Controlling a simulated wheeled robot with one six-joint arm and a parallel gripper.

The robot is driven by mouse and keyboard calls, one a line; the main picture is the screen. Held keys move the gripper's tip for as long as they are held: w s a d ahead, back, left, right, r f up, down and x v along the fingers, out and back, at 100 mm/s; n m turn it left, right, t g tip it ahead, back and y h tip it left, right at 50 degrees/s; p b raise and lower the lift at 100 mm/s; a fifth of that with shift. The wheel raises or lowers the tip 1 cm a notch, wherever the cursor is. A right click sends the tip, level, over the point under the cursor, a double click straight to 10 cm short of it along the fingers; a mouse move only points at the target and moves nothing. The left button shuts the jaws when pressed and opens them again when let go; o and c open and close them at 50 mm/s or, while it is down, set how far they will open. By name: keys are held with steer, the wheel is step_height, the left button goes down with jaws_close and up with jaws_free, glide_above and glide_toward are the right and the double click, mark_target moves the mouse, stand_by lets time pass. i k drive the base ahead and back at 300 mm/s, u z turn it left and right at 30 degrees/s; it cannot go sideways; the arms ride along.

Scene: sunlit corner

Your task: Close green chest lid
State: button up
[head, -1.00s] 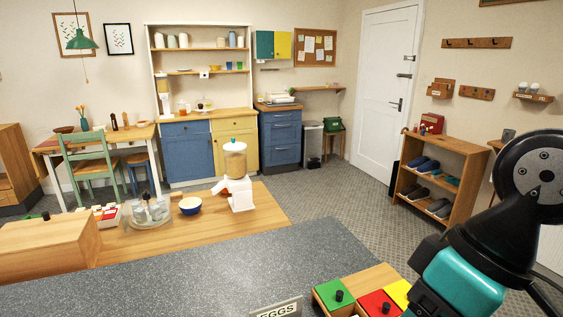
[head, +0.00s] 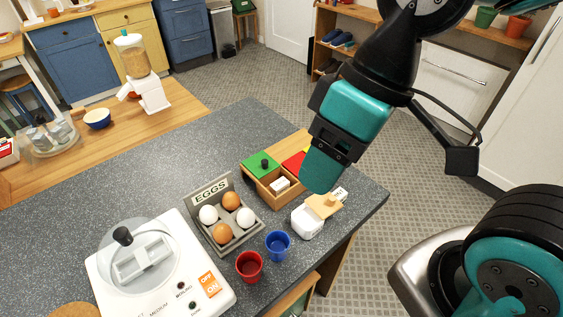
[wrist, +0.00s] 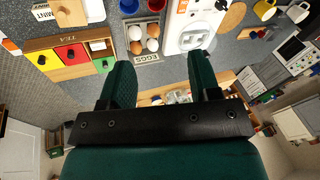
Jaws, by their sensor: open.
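A small green chest (head: 243,7) sits on a stool at the top edge of the head view. It is far away and cut off by the frame, so I cannot tell how its lid stands. Closer, a wooden box (head: 287,198) on the grey counter has green (head: 262,164) and red (head: 294,163) lids with black knobs; a white item shows in an uncovered part in front of the green lid. In the wrist view, my gripper (wrist: 162,78) is open and empty, its two green fingers apart. In the head view the arm hides part of the wooden box.
The counter holds an egg tray (head: 231,238), a red cup (head: 249,266), a blue cup (head: 278,245), a white jar (head: 308,220) and a white appliance (head: 190,270). A dispenser (head: 145,80) stands on the wooden table. Open floor (head: 235,80) lies beyond the counter.

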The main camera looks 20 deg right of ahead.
mark_target(259, 164)
steer(key=k, duration=1.2)
steer(key=z, duration=0.8)
steer(key=i, duration=1.1)
steer(key=u, duration=0.6)
steer(key=i, duration=0.55)
steer(key=u, duration=0.45)
